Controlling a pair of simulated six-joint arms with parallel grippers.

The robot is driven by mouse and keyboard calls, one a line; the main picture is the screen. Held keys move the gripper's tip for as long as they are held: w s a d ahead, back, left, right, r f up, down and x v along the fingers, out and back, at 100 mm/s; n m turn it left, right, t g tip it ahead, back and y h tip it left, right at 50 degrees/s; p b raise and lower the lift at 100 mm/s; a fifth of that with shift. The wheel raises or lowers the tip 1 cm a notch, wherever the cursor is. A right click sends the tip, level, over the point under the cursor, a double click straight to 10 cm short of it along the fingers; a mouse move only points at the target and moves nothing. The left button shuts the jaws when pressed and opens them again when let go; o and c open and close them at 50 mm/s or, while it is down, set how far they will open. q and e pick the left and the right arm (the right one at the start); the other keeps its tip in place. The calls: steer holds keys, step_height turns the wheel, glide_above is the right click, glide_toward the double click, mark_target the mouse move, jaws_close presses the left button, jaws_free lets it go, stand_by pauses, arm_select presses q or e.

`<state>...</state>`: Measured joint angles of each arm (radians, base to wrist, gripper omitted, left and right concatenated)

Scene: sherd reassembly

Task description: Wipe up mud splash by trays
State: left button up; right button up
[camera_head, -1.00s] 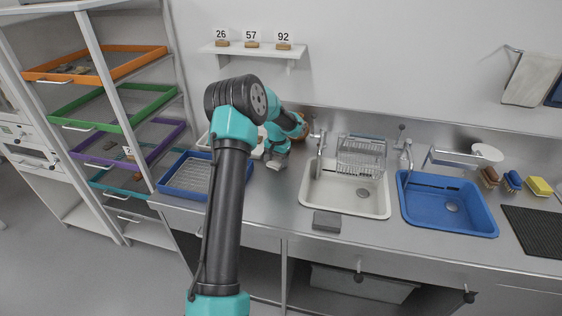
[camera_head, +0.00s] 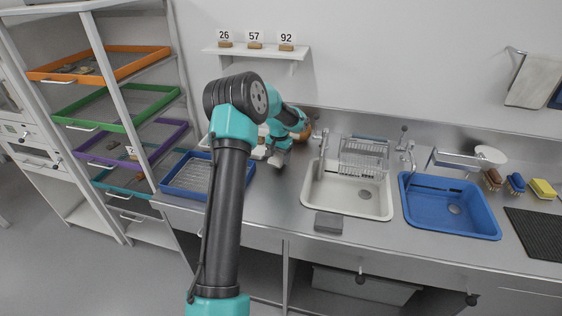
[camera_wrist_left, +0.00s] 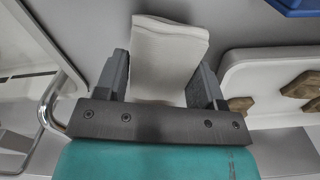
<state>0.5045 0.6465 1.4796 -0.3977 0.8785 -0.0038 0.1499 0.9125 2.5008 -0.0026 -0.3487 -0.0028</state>
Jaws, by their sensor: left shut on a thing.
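My left gripper (camera_head: 279,156) is over the steel counter, between the blue ribbed tray (camera_head: 164,187) and the white sink. In the left wrist view my left gripper (camera_wrist_left: 168,82) is shut on a pale folded cloth (camera_wrist_left: 168,45), which sticks out beyond the fingertips. The white tray (camera_wrist_left: 255,68) beside it holds brown sherds (camera_wrist_left: 296,84). A corner of the blue tray (camera_wrist_left: 298,6) shows at the top right. I cannot make out a mud splash in either view; my arm and gripper hide part of the counter. My right gripper is not in view.
The white sink (camera_head: 318,200) with a wire rack (camera_head: 362,158) and a blue basin (camera_head: 448,210) lie to the right. A grey block (camera_head: 328,222) sits at the counter's front edge. Brushes and a yellow sponge (camera_head: 542,189) are far right. A tray shelf stands left.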

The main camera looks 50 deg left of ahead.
arm_select(q)
steer(key=shift+r, duration=2.95)
